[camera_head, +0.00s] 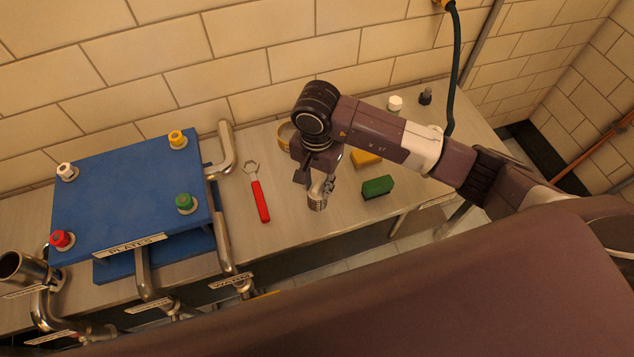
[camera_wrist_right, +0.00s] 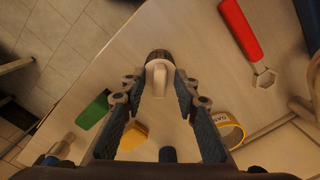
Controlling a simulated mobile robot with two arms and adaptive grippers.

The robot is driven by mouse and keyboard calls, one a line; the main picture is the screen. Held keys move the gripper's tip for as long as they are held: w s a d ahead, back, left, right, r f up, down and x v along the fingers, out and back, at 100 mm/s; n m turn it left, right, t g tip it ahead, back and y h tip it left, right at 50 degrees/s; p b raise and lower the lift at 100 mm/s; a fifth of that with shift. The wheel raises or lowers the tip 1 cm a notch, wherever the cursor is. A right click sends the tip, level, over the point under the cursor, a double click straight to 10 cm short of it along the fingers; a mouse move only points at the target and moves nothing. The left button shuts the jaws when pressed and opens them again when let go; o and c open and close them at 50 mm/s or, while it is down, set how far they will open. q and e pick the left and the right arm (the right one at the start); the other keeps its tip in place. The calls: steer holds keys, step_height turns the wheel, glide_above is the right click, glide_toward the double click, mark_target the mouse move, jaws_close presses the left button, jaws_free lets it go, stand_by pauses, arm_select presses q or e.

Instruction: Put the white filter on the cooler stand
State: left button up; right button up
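A pale white piece with a dark metallic end (camera_wrist_right: 158,80), which looks like the white filter, is between my right fingertips in the right wrist view. In the head view a ribbed metal end (camera_head: 318,203) shows just below my right gripper (camera_head: 314,182); the rest is hidden. The right fingers (camera_wrist_right: 159,85) stand apart on both sides of the piece, with narrow gaps. The blue cooler (camera_head: 125,195), labelled PLATES, lies at the left with white, yellow, green and red fittings on its corners. I cannot tell which part is its stand. My left gripper is not in view.
A red-handled wrench (camera_head: 259,197) lies between the cooler and my right gripper. A green block (camera_head: 378,187), a yellow block (camera_head: 366,158), a yellow ring (camera_head: 285,136) and a white-capped bottle (camera_head: 395,104) are around my right arm. Metal pipes (camera_head: 227,150) edge the cooler.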

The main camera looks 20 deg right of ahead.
steer(key=shift+r, duration=0.15)
steer(key=shift+w+r, duration=0.1)
steer(key=shift+r, duration=0.15)
step_height(320, 180, up, 12)
steer(key=b, duration=0.1)
steer(key=shift+f+b, duration=0.25)
steer(key=shift+b, duration=0.15)
